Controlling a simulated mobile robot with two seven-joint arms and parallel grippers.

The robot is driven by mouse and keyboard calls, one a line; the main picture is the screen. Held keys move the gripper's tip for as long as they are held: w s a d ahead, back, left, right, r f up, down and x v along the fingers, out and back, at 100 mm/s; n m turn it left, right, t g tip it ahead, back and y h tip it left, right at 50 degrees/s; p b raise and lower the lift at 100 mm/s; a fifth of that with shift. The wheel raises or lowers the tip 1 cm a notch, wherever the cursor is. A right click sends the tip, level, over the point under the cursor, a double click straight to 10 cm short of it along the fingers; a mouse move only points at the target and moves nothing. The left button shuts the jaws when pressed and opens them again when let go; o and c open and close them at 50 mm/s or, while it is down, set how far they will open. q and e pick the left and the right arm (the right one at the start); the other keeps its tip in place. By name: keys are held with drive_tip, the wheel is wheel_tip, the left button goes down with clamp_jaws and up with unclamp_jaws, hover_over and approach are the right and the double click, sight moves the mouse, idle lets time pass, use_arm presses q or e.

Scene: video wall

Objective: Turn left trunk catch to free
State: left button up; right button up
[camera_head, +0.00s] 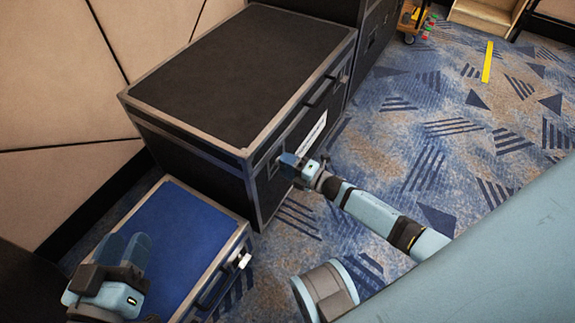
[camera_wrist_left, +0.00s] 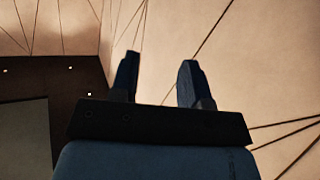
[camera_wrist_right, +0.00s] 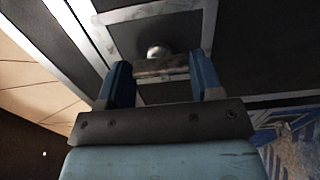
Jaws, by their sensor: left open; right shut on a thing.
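The large black trunk (camera_head: 235,75) with metal edging stands against the wall. My right gripper (camera_head: 288,165) is at the near left part of its front face. In the right wrist view the catch (camera_wrist_right: 158,66), a metal plate with a round knob, lies between the fingers of my right gripper (camera_wrist_right: 160,78), which is shut on it. In the head view the gripper hides most of this catch. My left gripper (camera_head: 118,250) is open and empty above the blue-topped case; its fingers (camera_wrist_left: 160,80) stand apart in the left wrist view.
A handle (camera_head: 322,92) and white label (camera_head: 305,143) are on the trunk's front. Patterned carpet (camera_head: 440,130) is open at right. A small cart (camera_head: 412,20) stands far back.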

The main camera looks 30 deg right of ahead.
drive_tip(key=o, duration=0.9)
use_arm(q)
drive_tip(key=shift+s+f, duration=0.1)
drive_tip(key=shift+f, duration=0.05)
drive_tip(key=shift+a+r+n+t+p, duration=0.15)
drive_tip(key=shift+r+t+p, duration=0.45)
drive_tip(key=shift+r+p, duration=0.6)
drive_tip(key=shift+a+r+n+t+p, duration=0.15)
drive_tip(key=shift+r+t+p, duration=0.5)
drive_tip(key=shift+r, duration=1)
use_arm(e)
drive_tip(key=shift+v, duration=6.95)
use_arm(q)
drive_tip(key=shift+d, duration=0.1)
drive_tip(key=shift+f, duration=0.1)
use_arm(e)
drive_tip(key=shift+d, duration=0.1)
